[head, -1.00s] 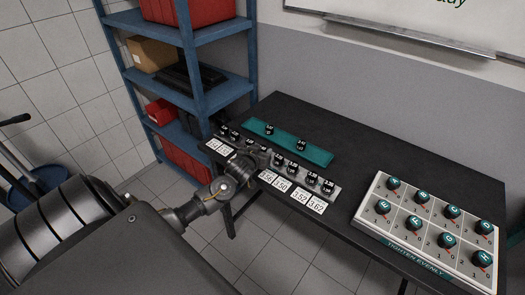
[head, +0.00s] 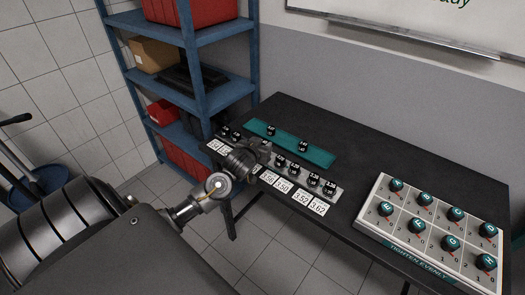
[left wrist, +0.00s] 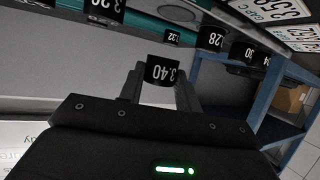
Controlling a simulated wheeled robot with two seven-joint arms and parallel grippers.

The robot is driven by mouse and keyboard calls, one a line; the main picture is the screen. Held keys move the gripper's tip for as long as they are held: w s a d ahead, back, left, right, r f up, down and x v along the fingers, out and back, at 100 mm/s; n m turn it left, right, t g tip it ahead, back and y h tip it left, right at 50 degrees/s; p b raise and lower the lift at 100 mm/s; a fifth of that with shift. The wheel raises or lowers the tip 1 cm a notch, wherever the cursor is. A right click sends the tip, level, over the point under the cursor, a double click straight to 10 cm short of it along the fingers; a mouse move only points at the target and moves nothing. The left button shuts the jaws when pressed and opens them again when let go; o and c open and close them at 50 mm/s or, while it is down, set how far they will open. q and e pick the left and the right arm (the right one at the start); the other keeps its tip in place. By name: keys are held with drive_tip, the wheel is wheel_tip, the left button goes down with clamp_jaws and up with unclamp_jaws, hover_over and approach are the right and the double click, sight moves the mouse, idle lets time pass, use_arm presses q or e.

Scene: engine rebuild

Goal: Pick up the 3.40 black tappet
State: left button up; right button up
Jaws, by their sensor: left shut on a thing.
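The 3.40 black tappet (left wrist: 161,71) shows in the left wrist view, upside down, with its white number facing the camera. It sits between the two fingers of my left gripper (left wrist: 160,84), which is shut on it. In the head view my left gripper (head: 264,150) is over the middle of the tappet row, and its body hides the 3.40 tappet and part of the row. Other black tappets (head: 313,179) stand in the grey rack (head: 337,194) to the right of the gripper. My right gripper is not in view.
A teal strip (head: 318,155) with two black tappets lies behind the rack. White number cards (head: 301,198) line its front. A white tray (head: 374,222) of lettered pieces stands at the right. A blue shelf (head: 200,80) rises behind left. The back right of the black table (head: 400,145) is clear.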

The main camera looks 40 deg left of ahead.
use_arm(q)
drive_tip(key=s+d+r+p, duration=0.2)
drive_tip(key=s+d+r, duration=0.4)
drive_tip(key=s, duration=0.4)
drive_tip(key=shift+d+r, duration=0.4)
drive_tip(key=shift+r, duration=0.45)
